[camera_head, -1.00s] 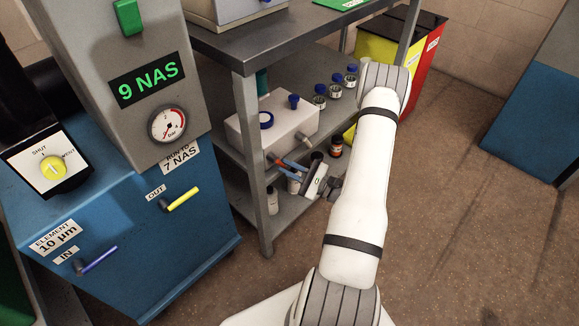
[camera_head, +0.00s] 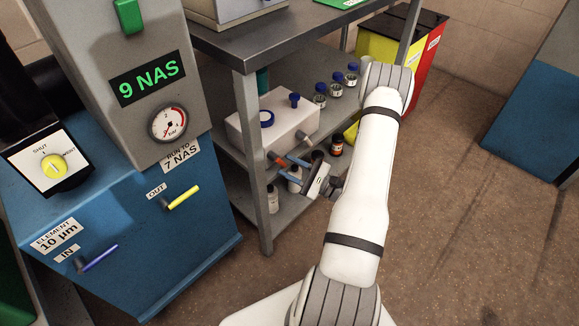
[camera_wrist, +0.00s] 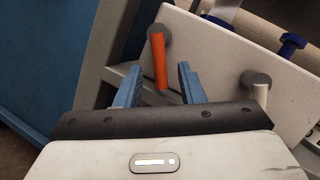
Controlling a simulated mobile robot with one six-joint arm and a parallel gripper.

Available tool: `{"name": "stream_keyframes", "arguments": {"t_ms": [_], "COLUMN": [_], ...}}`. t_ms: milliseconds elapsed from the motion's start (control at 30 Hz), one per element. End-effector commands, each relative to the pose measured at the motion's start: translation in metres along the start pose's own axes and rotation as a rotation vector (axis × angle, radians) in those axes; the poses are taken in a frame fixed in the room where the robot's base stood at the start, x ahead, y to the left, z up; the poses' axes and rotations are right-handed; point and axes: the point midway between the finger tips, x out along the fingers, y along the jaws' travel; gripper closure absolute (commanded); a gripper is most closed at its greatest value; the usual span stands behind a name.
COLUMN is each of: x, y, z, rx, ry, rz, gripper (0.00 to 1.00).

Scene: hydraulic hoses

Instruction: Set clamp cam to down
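No part is labelled as the clamp cam, so I cannot tell for sure which it is. An orange lever (camera_wrist: 159,62) on a dark round pivot sits on the face of a white box (camera_wrist: 205,50). It points down in the wrist view. In the head view the orange lever (camera_head: 279,160) is small, at the lower left of the white box (camera_head: 282,120). A pale lever (camera_wrist: 260,94) on a second pivot is to the right. My gripper (camera_wrist: 157,84) is open, its blue fingers on either side of the orange lever's lower end. Contact cannot be told. My gripper (camera_head: 288,168) also shows in the head view.
The box stands on a shelf of a grey table (camera_head: 247,65), whose leg (camera_head: 254,170) is left of my gripper. Blue-capped jars (camera_head: 336,88) stand behind the box. A blue machine (camera_head: 110,240) is at left. Open floor (camera_head: 470,230) is at right.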

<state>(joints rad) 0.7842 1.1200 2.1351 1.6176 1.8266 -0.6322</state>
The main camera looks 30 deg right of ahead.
Motion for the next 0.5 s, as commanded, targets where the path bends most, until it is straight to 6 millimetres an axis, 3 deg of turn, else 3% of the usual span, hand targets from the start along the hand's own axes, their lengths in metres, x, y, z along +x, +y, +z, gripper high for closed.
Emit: {"name": "stream_keyframes", "arguments": {"t_ms": [300, 500], "x": [-0.05, -0.07], "y": [-0.001, -0.001], "z": [0.001, 0.0], "rx": [0.001, 0.001], "ry": [0.003, 0.001], "rz": [-0.005, -0.003], "gripper": [0.65, 0.65]}}
